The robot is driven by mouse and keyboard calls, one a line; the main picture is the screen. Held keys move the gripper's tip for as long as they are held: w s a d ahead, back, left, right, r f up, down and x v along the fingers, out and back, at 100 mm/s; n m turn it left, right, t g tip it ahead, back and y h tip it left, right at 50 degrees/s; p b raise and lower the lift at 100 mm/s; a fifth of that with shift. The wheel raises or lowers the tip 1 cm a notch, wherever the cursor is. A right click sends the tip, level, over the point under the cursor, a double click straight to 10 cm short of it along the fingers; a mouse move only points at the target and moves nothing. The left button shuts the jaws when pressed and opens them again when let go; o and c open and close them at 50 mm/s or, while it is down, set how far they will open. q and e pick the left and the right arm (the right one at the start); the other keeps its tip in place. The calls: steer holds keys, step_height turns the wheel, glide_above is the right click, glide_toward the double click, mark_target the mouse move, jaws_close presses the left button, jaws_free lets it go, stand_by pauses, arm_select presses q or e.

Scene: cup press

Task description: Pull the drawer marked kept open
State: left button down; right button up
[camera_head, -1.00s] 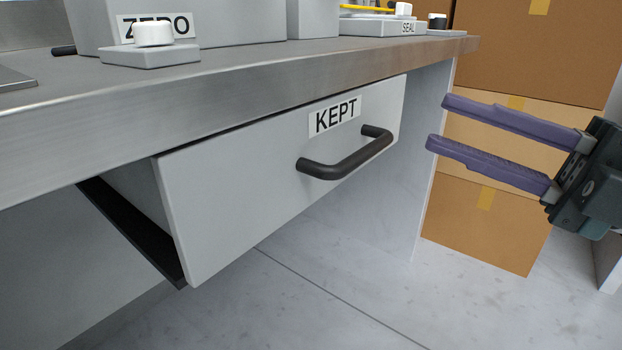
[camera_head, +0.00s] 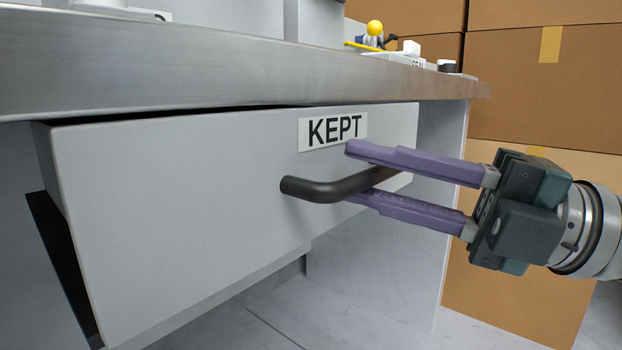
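The drawer (camera_head: 180,200) has a light grey front with a white label reading KEPT (camera_head: 333,130). It stands slightly out from under the counter, with its left side and a dark gap showing. Its dark bar handle (camera_head: 315,190) runs across the front below the label. My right gripper (camera_head: 352,173) comes in from the right. Its purple fingers are open, one above and one below the handle bar, partly hiding its right part. I cannot tell whether either finger touches the bar. My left gripper is not in view.
The metal counter edge (camera_head: 200,65) runs just above the drawer. On the counter are a SEAL block (camera_head: 400,62) and a yellow ball-topped object (camera_head: 375,29). Cardboard boxes (camera_head: 550,85) are stacked behind my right gripper. The floor in front of the drawer looks clear.

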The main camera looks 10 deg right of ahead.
steer(key=shift+w+a, duration=0.1)
steer(key=shift+a, duration=0.05)
steer(key=shift+c, duration=0.4)
jaws_close()
stand_by(1.0)
